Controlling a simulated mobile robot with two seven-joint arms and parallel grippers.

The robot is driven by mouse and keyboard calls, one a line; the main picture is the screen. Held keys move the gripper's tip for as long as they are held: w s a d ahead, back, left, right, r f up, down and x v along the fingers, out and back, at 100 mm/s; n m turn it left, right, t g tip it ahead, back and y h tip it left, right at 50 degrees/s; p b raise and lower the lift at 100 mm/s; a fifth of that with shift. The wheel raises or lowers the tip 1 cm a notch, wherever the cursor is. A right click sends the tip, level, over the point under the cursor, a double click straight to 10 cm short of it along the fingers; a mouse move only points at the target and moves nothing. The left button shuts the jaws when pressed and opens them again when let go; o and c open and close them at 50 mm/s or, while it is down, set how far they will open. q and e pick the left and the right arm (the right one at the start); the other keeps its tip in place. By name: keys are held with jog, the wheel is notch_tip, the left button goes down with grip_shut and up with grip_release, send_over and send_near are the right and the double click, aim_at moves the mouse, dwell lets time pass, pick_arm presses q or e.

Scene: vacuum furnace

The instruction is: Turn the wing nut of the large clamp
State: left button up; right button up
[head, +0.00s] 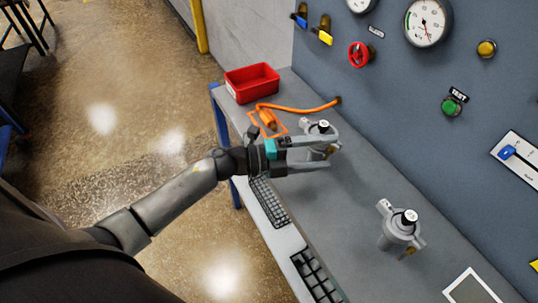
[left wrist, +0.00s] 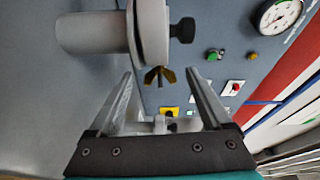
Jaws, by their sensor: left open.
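A grey clamp (head: 318,128) with a black knob stands on the bench. It also shows in the left wrist view (left wrist: 150,30). A second grey clamp (head: 396,232) stands nearer on the bench. My left gripper (head: 332,155) is open at the farther clamp, one finger on each side of its lower part. In the left wrist view, the brass wing nut (left wrist: 160,76) sits between the spread fingertips, with visible gaps on both sides. The head view does not make clear which clamp is larger. My right gripper is not in view.
A red bin (head: 252,82) and an orange handle on a hose (head: 268,120) lie beyond the gripper. A keyboard (head: 269,202) lies along the front edge. A panel with gauges (head: 428,22), valves and buttons rises behind. The bench between the clamps is clear.

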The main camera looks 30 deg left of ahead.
pick_arm(q)
jog(key=v, duration=1.3)
jog(key=shift+s+a, duration=0.2)
jog(key=shift+r, duration=0.15)
